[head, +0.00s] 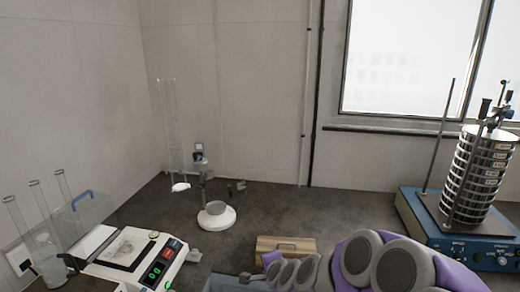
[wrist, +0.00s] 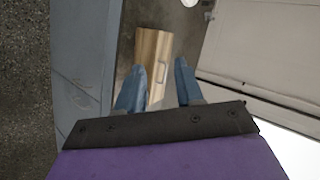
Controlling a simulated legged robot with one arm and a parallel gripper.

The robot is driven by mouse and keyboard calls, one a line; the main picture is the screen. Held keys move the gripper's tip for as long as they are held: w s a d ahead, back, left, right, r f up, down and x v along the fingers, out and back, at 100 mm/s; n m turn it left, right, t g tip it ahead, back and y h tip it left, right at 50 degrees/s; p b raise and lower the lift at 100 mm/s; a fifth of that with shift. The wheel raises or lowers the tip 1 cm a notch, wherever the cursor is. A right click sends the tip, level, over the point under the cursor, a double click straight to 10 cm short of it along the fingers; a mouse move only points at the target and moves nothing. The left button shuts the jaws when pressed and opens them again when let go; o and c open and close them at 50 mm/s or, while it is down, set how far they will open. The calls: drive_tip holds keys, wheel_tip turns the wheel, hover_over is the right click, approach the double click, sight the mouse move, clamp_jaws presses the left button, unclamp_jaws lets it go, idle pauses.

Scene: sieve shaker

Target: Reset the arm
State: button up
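My arm (head: 370,262), purple with grey round joints, lies across the bottom of the head view. Its end is not clearly visible there.
A sieve shaker with a blue base (head: 478,240) and stacked sieves (head: 478,172) stands at right. A balance (head: 138,258) and glass tubes (head: 40,225) are at left. A white-based stand (head: 216,217) is at the back. The bench middle (head: 290,210) is clear.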

drive_tip(key=s+a+r+n+g+y, duration=0.1)
drive_tip(key=s+r+n+g, duration=0.1)
drive_tip(key=s+n, duration=0.35)
drive_tip(key=s+r+n+g+y, duration=0.1)
drive_tip(key=s+r+n+g, duration=0.15)
drive_tip(key=s, duration=0.55)
drive_tip(key=s+d+r+n+g+h, duration=0.1)
drive_tip(key=s+d, duration=0.3)
drive_tip(key=s, duration=0.5)
drive_tip(key=s+d+n+g+h, duration=0.2)
drive_tip(key=s+d+g, duration=0.2)
drive_tip(key=s, duration=0.6)
drive_tip(key=s+d+r+n+g+h, duration=0.1)
drive_tip(key=s+d, duration=0.3)
drive_tip(key=s, duration=0.6)
drive_tip(key=shift+d+r+n+g+h, duration=0.3)
drive_tip(key=shift+n+g+h, duration=0.2)
drive_tip(key=shift+n+g, duration=0.35)
